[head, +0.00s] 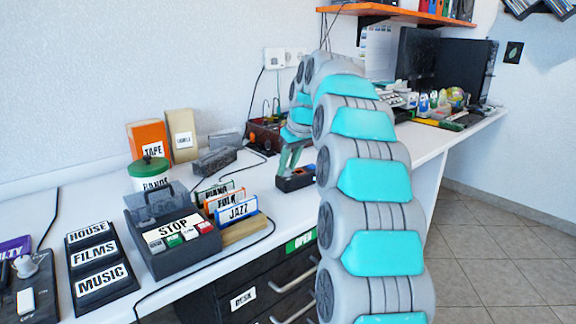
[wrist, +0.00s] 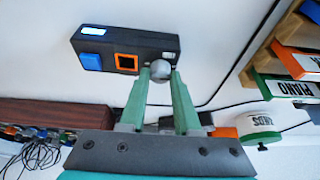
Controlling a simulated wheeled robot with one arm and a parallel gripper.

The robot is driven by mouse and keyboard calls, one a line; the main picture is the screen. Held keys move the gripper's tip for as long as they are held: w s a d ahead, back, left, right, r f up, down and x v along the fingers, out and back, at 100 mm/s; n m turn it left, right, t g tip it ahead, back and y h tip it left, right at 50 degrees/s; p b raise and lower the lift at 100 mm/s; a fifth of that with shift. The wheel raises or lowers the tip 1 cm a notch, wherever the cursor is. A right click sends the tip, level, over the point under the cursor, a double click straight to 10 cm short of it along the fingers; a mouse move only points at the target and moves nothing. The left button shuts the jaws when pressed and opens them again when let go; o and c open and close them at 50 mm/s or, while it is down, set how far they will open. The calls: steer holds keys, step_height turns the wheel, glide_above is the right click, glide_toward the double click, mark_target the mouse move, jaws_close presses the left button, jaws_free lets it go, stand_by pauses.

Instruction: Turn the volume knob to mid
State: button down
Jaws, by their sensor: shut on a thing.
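A small dark box (wrist: 125,48) carries a round grey knob (wrist: 160,70), a blue button (wrist: 91,62), an orange-framed square socket (wrist: 126,62) and a lit display (wrist: 93,31). My gripper (wrist: 160,77) has its two green fingers closed on the knob, one on each side. In the head view, my gripper (head: 289,164) points down onto the same dark box (head: 297,181) on the white counter; the knob is hidden there. I cannot read the knob's pointer or any volume marking.
Another knob (head: 27,266) sits on a panel at far left. A brown box (head: 262,134) with cables is behind my gripper. A black cable runs beside the dark box.

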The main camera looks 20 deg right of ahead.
steer(key=m, duration=0.2)
steer(key=m+h, duration=0.1)
steer(key=m, duration=0.1)
steer(key=shift+a+h, duration=0.1)
steer(key=shift+h, duration=0.2)
steer(key=m+h, duration=0.1)
steer(key=m, duration=0.2)
steer(key=m+h, duration=0.1)
steer(key=m, duration=0.1)
steer(key=shift+w+a+m, duration=0.1)
steer(key=shift+a+m, duration=0.05)
steer(key=shift+m, duration=0.25)
steer(key=m, duration=0.2)
steer(key=m+g+h, duration=0.1)
steer(key=m, duration=0.1)
steer(key=shift+w+a+m+g, duration=0.1)
steer(key=shift+a+m+g, duration=0.05)
steer(key=shift+m+g, duration=0.15)
steer(key=shift+m+g+h+p, duration=0.5)
steer(key=shift+m+g+p, duration=0.15)
steer(key=shift+m, duration=1.25)
steer(key=c, duration=0.6)
jaws_free()
